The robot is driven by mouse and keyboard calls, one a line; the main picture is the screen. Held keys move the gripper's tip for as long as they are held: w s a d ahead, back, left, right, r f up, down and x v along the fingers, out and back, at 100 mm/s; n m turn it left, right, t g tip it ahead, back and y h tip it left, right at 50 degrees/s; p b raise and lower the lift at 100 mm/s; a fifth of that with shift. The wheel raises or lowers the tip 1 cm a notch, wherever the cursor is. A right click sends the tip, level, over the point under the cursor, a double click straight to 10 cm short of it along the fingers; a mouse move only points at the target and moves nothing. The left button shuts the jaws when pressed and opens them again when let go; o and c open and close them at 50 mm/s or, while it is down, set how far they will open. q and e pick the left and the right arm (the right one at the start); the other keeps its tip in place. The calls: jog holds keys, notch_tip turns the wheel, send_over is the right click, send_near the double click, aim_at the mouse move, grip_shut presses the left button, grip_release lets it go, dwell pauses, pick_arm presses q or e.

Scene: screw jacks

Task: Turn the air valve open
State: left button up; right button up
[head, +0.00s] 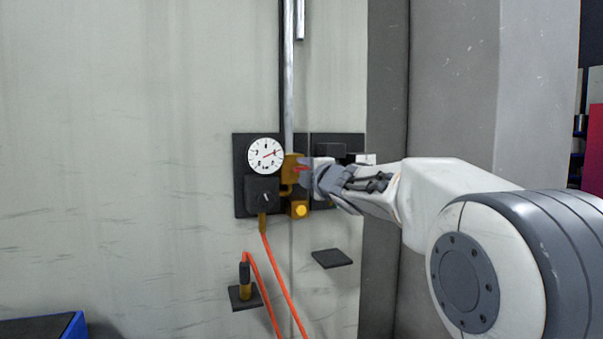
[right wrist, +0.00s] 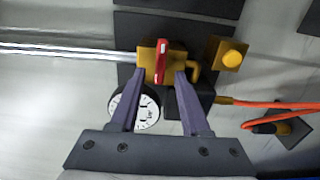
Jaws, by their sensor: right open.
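The air valve is a brass body (head: 290,168) on a dark wall panel, at the lower end of a metal pipe. It also shows in the right wrist view (right wrist: 147,62), with its red lever handle (right wrist: 161,60) lying across the line of the pipe. My right gripper (head: 312,175) is at the valve and partly hides the handle in the head view. In the right wrist view the gripper (right wrist: 160,73) is open, with one finger on each side of the handle's lower part and visible gaps. Contact cannot be told. My left gripper is not in view.
A white gauge (head: 266,156) and a black regulator (head: 261,192) sit left of the valve. A yellow knob (head: 300,210) is just below it. An orange hose (head: 275,270) hangs down near a small shelf (head: 331,258). A grey pillar (head: 387,130) stands right of the panel.

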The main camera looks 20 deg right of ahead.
jog(key=s, duration=0.9)
jog(key=shift+d, duration=0.15)
jog(key=s+a+f+m+g+p, duration=0.2)
jog(key=s+a+f+m+g, duration=0.2)
jog(key=a+f, duration=0.4)
jog(key=s+a+f+m+g+p, duration=0.1)
jog(key=s+a+f+m+g, duration=0.35)
jog(key=f, duration=0.55)
jog(key=s+a+f+m+g, duration=0.1)
jog(key=s+a+f+g, duration=0.1)
jog(key=s, duration=0.6)
jog(key=s+a+f+m+g+p, duration=0.1)
jog(key=s+a+f+g, duration=0.1)
jog(key=s+f+g, duration=0.2)
jog(key=s+a+f+m+g+p, duration=0.1)
jog(key=s+a+f+g, duration=0.2)
jog(key=s+f, duration=0.4)
jog(key=s, duration=0.6)
jog(key=shift+s+f, duration=0.25)
jog(key=shift+s, duration=0.1)
